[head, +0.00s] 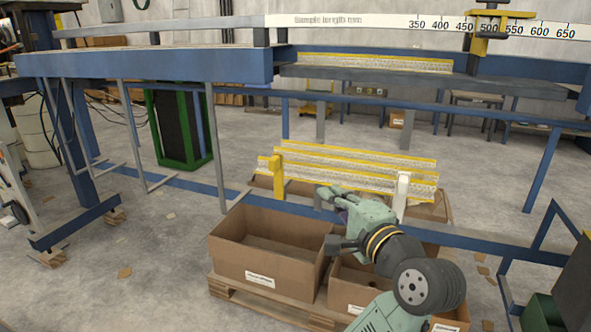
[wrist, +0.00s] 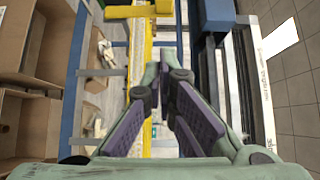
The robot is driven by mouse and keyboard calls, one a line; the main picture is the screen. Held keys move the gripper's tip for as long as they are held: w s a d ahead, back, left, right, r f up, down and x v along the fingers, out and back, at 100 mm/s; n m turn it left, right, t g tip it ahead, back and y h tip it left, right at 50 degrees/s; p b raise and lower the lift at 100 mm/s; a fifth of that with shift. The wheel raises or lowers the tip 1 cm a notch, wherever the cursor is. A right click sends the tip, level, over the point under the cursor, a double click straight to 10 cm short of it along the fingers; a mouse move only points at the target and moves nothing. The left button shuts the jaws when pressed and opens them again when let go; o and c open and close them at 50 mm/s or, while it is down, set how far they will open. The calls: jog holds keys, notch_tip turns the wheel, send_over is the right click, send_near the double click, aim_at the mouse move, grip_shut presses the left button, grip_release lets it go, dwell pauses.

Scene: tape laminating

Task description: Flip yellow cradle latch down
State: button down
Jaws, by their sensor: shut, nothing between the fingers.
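The yellow cradle latch (head: 277,177) stands upright at the left end of the yellow-edged strips (head: 350,160) in the head view. In the wrist view, a yellow part (wrist: 125,11) that looks like it crosses the strip at the top edge. My gripper (head: 325,194) is to the right of the latch in the head view, in front of the strips and apart from the latch. In the wrist view my gripper (wrist: 163,55) has its fingertips together with nothing between them. Its fingers hide part of the strips there.
A white upright (head: 402,195) stands at the strips' right end. Open cardboard boxes (head: 262,274) sit on a pallet below. A blue frame rail (head: 470,240) runs behind my arm. The long blue bench (head: 140,66) lies above and behind.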

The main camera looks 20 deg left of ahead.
jog(key=p, duration=0.2)
send_near(282, 163)
jog(key=w, duration=0.4)
jog(key=shift+w+a+f+p, duration=0.1)
jog(key=shift+a+p, duration=0.35)
jog(key=shift+a, duration=1.25)
jog(key=shift+a+p, duration=0.15)
jog(key=shift+p, duration=0.15)
